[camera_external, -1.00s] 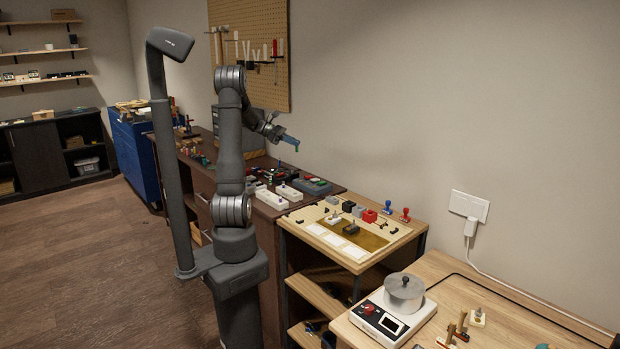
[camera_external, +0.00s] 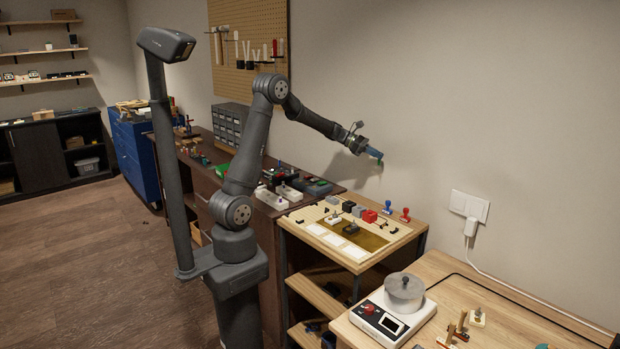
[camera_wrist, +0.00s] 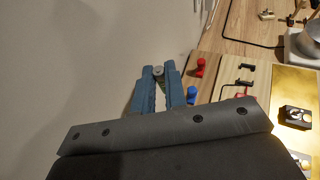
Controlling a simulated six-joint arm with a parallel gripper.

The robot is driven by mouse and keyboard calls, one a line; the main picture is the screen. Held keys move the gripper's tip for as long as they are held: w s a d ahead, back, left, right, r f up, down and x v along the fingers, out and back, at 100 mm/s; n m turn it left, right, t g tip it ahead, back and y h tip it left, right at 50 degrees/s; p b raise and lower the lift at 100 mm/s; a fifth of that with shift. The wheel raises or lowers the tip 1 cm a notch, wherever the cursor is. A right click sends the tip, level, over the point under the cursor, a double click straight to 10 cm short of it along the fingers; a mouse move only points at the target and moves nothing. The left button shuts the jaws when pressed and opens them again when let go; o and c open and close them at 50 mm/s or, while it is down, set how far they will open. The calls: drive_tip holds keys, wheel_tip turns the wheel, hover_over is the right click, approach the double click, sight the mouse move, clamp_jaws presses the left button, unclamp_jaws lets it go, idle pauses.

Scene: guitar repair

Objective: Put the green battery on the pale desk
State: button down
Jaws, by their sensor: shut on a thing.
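My gripper (camera_external: 376,154) is raised in the air in front of the wall, above and left of the stamps. It is shut on the green battery (camera_external: 380,163), of which only a small green tip shows below the blue fingers. In the wrist view the gripper's blue fingers (camera_wrist: 159,78) are close together around a small grey round end, probably of the battery. The pale desk (camera_external: 520,318) is at the lower right in the external view, well away from my gripper. Its wood top also shows at the top right in the wrist view (camera_wrist: 240,25).
A stand with a pale wood top (camera_external: 297,222) is between the dark bench and the pale desk. It bears a red stamp (camera_external: 405,214), a blue stamp (camera_external: 388,206) and small blocks. A scale with a pot (camera_external: 404,294) occupies the desk's left part. The desk's middle has free room.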

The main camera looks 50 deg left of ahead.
drive_tip(key=shift+m+g, duration=0.4)
drive_tip(key=shift+g, duration=0.1)
drive_tip(key=d, duration=1.2)
drive_tip(key=w+d, duration=0.1)
drive_tip(key=d, duration=0.5)
drive_tip(key=shift+d, duration=0.3)
drive_tip(key=s+d, duration=0.2)
drive_tip(key=d, duration=0.7)
drive_tip(key=s+d, duration=0.3)
drive_tip(key=d, duration=0.5)
drive_tip(key=s+d+r+m+g, duration=0.1)
drive_tip(key=s+d, duration=0.8)
drive_tip(key=d, duration=0.4)
drive_tip(key=s+d+r+m+g, duration=0.1)
drive_tip(key=s+d+r, duration=0.1)
drive_tip(key=s+d, duration=0.9)
wheel_tip(320, 180, down, 21)
drive_tip(key=w+d, duration=0.1)
drive_tip(key=d, duration=0.1)
drive_tip(key=shift+h, duration=0.5)
drive_tip(key=w+f, duration=0.2)
drive_tip(key=w, duration=0.2)
drive_tip(key=w+f, duration=0.2)
drive_tip(key=w, duration=0.2)
drive_tip(key=w+a+f, duration=0.1)
drive_tip(key=w+f, duration=0.2)
drive_tip(key=w, duration=0.1)
drive_tip(key=shift+f, duration=2.05)
drive_tip(key=shift+f, duration=0.1)
